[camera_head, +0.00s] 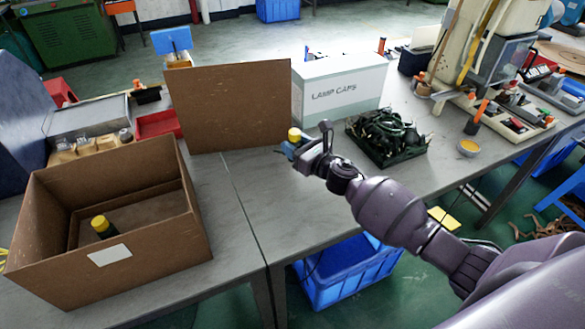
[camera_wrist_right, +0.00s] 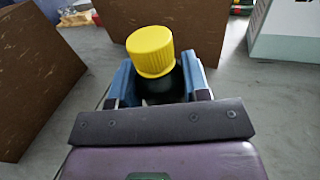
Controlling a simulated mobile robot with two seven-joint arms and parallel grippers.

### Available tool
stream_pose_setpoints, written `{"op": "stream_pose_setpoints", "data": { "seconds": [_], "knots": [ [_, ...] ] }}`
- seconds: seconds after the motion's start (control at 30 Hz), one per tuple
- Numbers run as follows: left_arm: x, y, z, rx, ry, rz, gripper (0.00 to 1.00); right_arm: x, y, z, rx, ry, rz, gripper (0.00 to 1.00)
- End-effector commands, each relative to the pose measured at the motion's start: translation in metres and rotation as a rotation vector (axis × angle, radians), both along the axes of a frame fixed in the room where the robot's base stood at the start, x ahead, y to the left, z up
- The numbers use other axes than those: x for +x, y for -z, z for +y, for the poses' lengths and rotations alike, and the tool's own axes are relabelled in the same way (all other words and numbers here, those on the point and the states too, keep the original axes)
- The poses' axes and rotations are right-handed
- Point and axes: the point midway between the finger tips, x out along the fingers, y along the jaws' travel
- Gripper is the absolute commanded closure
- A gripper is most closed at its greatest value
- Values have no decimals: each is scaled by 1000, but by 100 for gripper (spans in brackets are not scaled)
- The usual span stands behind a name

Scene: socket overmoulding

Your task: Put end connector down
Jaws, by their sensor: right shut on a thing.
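My right gripper (camera_head: 289,148) reaches in from the right and is shut on an end connector with a yellow cap (camera_head: 294,134) and a dark body. In the right wrist view the connector (camera_wrist_right: 150,52) stands up between the blue fingers, cap outward; its lower part is hidden by the gripper. The gripper is over the table just in front of an upright brown board (camera_head: 228,105); I cannot tell whether the connector touches the table. A similar yellow-capped dark piece (camera_head: 103,227) is inside the open brown box (camera_head: 110,278) at the left. My left gripper is out of view.
A white "LAMP CAPS" box (camera_head: 340,90) stands behind the gripper. A dark tray of black parts (camera_head: 385,137) is to its right. A red tray (camera_head: 157,124) lies left of the board. The grey table (camera_head: 250,195) is clear between the brown box and my arm.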

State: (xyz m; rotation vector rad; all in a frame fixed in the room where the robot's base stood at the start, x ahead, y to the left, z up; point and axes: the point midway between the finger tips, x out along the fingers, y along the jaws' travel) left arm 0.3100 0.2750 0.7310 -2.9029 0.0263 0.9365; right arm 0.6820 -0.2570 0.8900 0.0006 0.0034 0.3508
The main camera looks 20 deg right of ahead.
Motion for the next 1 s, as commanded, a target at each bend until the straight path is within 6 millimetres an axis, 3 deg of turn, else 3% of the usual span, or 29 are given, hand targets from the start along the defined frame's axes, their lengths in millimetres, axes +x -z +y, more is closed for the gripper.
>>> {"op": "stream_pose_setpoints", "data": {
  "seconds": [0.03, 0.1, 0.37, 0.63, 1.0],
  "knots": [
    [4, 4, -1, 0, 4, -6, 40, 0, 17, 0, 5, 1, 8, 81],
    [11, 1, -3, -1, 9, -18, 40, -1, 26, 0, 4, 1, 6, 81],
    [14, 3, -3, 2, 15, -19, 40, 0, 37, 0, 1, 0, -1, 81],
    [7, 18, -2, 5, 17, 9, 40, 0, 74, 0, 2, 1, 6, 81],
    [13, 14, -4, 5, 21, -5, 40, 0, 77, 0, -1, 0, -1, 81]
  ]
}}
